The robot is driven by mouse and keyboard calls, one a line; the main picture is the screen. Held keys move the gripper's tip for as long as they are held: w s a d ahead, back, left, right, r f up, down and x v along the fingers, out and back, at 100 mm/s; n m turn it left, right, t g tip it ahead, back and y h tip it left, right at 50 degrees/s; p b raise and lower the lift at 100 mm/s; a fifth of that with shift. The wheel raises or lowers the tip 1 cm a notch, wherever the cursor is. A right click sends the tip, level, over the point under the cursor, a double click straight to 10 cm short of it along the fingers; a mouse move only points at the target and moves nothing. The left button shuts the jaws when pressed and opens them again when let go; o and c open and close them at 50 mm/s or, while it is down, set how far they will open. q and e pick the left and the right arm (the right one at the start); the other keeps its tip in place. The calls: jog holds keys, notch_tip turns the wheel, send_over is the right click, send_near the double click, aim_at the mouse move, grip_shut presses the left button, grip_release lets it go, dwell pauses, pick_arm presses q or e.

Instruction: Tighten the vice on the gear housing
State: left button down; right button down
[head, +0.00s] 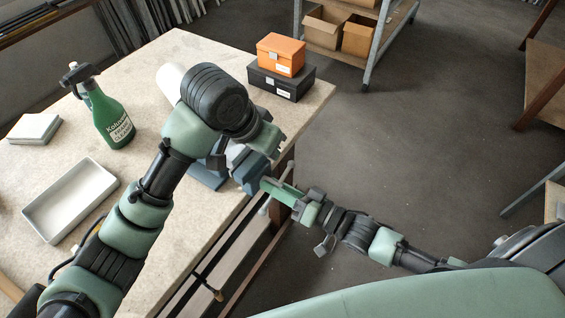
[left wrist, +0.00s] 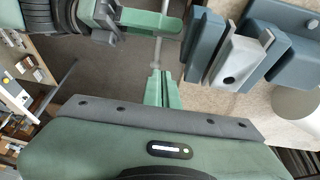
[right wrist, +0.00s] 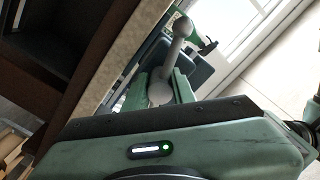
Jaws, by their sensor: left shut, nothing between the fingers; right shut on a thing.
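The blue-grey vice (head: 252,172) stands at the table's right edge, partly hidden by my left arm. In the left wrist view its jaws (left wrist: 206,45) stand either side of a light grey block with a hole (left wrist: 237,66), apparently the gear housing. I cannot tell how tightly they press on it. My right gripper (head: 270,187) is shut on the grey vice handle (head: 264,206); the ball-ended handle (right wrist: 166,65) rises between its fingers (right wrist: 160,92) in the right wrist view. My left gripper (left wrist: 159,88) is shut and empty, beside the vice and near the handle.
A green spray bottle (head: 108,115), a white tray (head: 70,200) and a pale stack (head: 34,129) are on the table's left. An orange box (head: 281,54) sits on a black box (head: 280,82) at the back corner.

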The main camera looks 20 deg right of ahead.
aim_at(288, 169)
pick_arm(q)
jog(key=x, duration=0.8)
jog(key=shift+s+f, duration=0.1)
jog(key=shift+s, duration=0.2)
jog(key=shift+d+f, duration=0.2)
jog(key=shift+f, duration=0.3)
pick_arm(e)
jog(key=shift+s+a, duration=0.1)
jog(key=c, duration=1.2)
grip_release()
pick_arm(q)
jog(key=shift+d+f, duration=0.1)
pick_arm(e)
jog(key=shift+o, duration=0.2)
jog(key=shift+d, duration=0.2)
